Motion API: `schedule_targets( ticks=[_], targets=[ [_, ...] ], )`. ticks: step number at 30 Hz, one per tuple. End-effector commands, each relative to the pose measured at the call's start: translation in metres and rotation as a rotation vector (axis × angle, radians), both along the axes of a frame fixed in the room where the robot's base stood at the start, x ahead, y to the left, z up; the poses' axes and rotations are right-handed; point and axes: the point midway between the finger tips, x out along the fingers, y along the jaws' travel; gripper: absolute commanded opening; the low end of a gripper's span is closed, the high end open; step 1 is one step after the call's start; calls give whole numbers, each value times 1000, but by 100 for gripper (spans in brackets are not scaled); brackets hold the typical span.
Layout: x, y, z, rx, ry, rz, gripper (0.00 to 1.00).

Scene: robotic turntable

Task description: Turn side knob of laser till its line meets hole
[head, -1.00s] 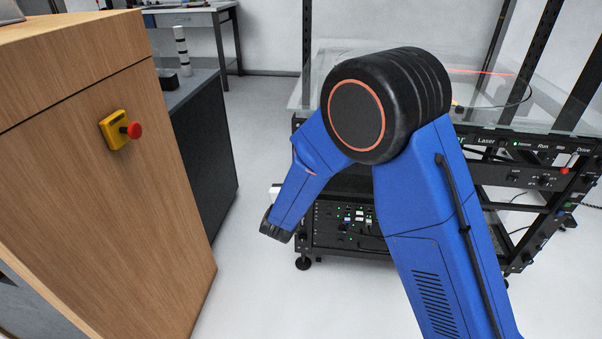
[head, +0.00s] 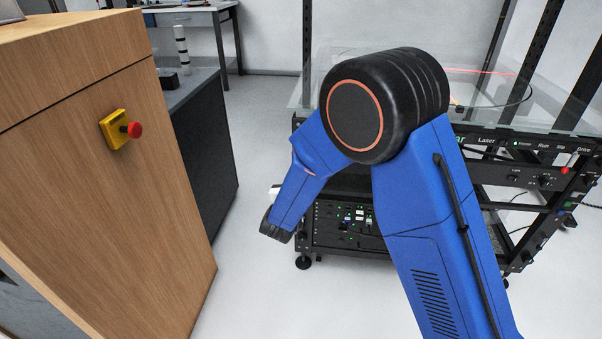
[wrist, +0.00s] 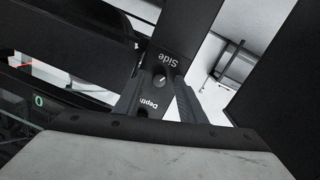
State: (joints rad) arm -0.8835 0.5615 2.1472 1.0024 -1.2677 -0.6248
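In the wrist view my gripper (wrist: 158,82) is open, with one finger on each side of a black panel. The side knob (wrist: 158,80), a small dark knob with a light mark, sits below the upside-down word "Side" and lies between the fingertips; I cannot tell whether they touch it. A second knob (wrist: 142,113) by the word "Depth" is nearer the palm. In the head view a thin red laser line (head: 480,72) lies across the clear top at the back right. The hole cannot be made out. My arm hides the gripper there.
A black equipment rack (head: 345,222) with lit controls stands behind my arm under a clear top (head: 560,115). A wooden cabinet (head: 110,220) with a red button (head: 132,130) is at left. Bare floor lies between them. A lit green digit (wrist: 38,101) shows at left in the wrist view.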

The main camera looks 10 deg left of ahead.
Motion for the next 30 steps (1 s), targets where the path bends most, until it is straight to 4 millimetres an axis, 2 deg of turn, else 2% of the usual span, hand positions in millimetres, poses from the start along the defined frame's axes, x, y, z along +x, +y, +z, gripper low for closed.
schedule_targets(
  ticks=[4, 8, 30],
  targets=[
    [-2, 0, 1, 1, -1, 0, 37],
    [-13, 2, 2, 1, -1, 1, 37],
    [-151, 9, 8, 0, 0, 2, 37]
  ],
)
